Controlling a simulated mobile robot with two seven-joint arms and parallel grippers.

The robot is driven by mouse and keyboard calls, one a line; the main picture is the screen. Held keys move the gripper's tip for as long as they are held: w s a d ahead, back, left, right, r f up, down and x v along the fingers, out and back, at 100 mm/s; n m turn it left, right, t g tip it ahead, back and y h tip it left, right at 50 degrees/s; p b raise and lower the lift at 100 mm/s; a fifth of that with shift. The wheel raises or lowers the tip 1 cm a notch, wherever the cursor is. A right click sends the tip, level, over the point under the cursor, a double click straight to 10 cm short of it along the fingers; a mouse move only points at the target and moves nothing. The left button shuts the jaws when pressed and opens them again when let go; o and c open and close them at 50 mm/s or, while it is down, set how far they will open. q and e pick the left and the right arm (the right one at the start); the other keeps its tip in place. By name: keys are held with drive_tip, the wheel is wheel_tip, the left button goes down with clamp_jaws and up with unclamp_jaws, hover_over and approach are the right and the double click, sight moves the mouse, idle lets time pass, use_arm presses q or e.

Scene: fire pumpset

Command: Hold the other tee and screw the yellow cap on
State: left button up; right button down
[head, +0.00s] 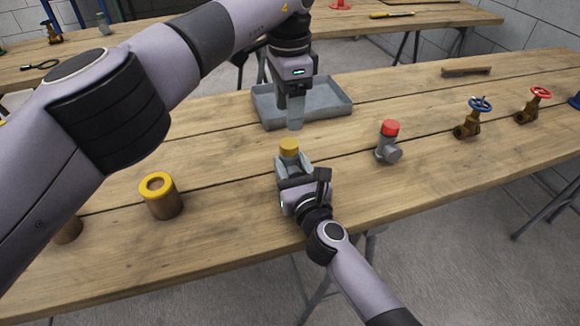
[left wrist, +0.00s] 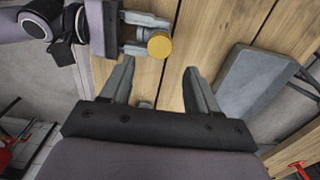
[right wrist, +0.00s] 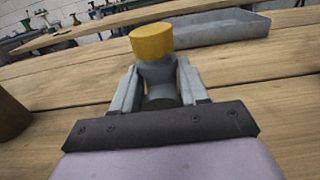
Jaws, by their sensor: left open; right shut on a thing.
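A grey tee (right wrist: 160,85) with a yellow cap (right wrist: 152,42) on its top opening stands between the fingers of my right gripper (right wrist: 160,95), which is shut on it. In the head view the yellow cap (head: 289,148) shows above my right gripper (head: 292,172); most of the tee is hidden by it. How tightly the cap sits cannot be told. My left gripper (head: 294,110) is open, empty and pointing down, behind and above the cap. In the left wrist view the yellow cap (left wrist: 159,45) lies beyond the open left fingers (left wrist: 155,90). Another grey tee (head: 387,151) wears a red cap (head: 390,128).
A grey tray (head: 335,98) stands just behind my left gripper. A brown cylinder with a yellow ring (head: 161,195) stands left. Valves with a blue wheel (head: 479,104) and a red wheel (head: 541,93) stand right. The wood between tee and valves is mostly clear.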

sight(289, 143)
use_arm(q)
drive_tip(key=shift+f, duration=4.05)
